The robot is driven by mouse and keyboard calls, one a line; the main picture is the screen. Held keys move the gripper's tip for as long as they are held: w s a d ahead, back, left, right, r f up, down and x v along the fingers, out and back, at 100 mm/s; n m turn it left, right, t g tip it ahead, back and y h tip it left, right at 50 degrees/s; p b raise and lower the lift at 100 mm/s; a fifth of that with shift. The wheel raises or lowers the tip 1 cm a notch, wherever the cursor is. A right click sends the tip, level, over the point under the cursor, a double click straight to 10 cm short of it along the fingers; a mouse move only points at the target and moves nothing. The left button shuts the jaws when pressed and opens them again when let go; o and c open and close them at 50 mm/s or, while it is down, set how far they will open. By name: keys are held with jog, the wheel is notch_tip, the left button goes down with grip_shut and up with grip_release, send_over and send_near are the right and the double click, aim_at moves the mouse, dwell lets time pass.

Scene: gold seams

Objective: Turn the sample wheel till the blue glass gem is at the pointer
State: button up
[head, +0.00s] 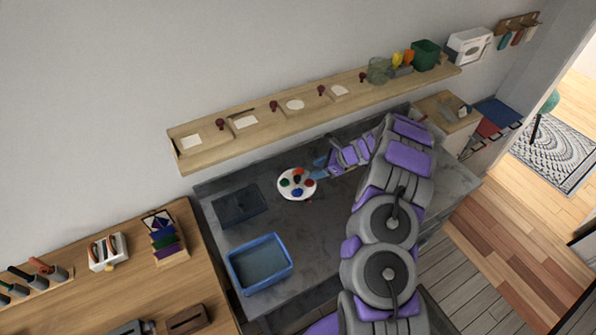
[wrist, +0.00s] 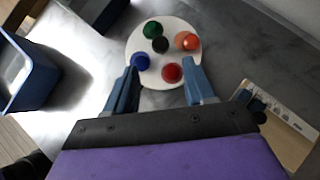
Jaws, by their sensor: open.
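The sample wheel is a round white disc (head: 285,192) lying on the grey stone counter. It also shows in the wrist view (wrist: 155,83), with a black hub (wrist: 160,45) near its middle. The blue gem (wrist: 140,62) is on the disc's lower left there, close to the left finger. A red gem (wrist: 172,73) lies between the fingertips, an orange one (wrist: 187,41) at the right and a green one (wrist: 152,29) at the top. My gripper (wrist: 160,77) is open, its blue fingers over the disc's near edge. I cannot make out the pointer.
A blue tub (head: 259,264) and a dark sink (head: 238,204) are left of the wheel. A wooden shelf (head: 215,149) runs along the wall behind. The counter (head: 300,232) in front of the wheel is clear.

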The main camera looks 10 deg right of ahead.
jog(key=v, duration=0.8)
jog(key=s+a+r+n+g+b, duration=0.3)
jog(key=s+a+r+n, duration=0.7)
jog(key=a, duration=0.5)
jog(key=shift+s+r+g+b, duration=0.4)
jog(key=shift+s+r+b, duration=0.25)
jog(key=shift+s+b, duration=0.2)
jog(key=shift+s, duration=0.1)
